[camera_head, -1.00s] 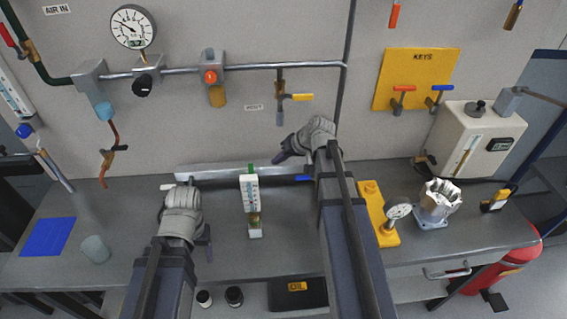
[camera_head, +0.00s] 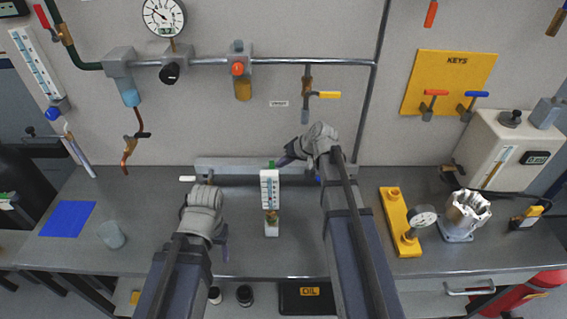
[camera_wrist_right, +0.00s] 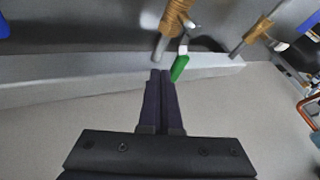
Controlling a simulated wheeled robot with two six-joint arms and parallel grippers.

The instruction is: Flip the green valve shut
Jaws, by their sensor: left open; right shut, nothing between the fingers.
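The green valve handle (camera_head: 271,163) shows as a small green tip above a white gauge block at the low rail. In the right wrist view the green handle (camera_wrist_right: 180,68) hangs beside a brass valve body (camera_wrist_right: 175,17). My right gripper (camera_head: 284,160) is shut and empty, just right of the green handle. In the wrist view its fingertips (camera_wrist_right: 161,74) are close to the handle's left side; whether they touch it I cannot tell. My left gripper (camera_head: 225,240) is open, low over the bench left of the gauge block, its fingers partly hidden.
The white gauge block (camera_head: 270,190) stands in front of the rail (camera_head: 235,164), between my grippers. A white handle (camera_head: 187,179) and a mostly hidden blue handle (camera_head: 318,179) flank it. A yellow plate with a dial (camera_head: 397,215) and a metal housing (camera_head: 463,212) are at right.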

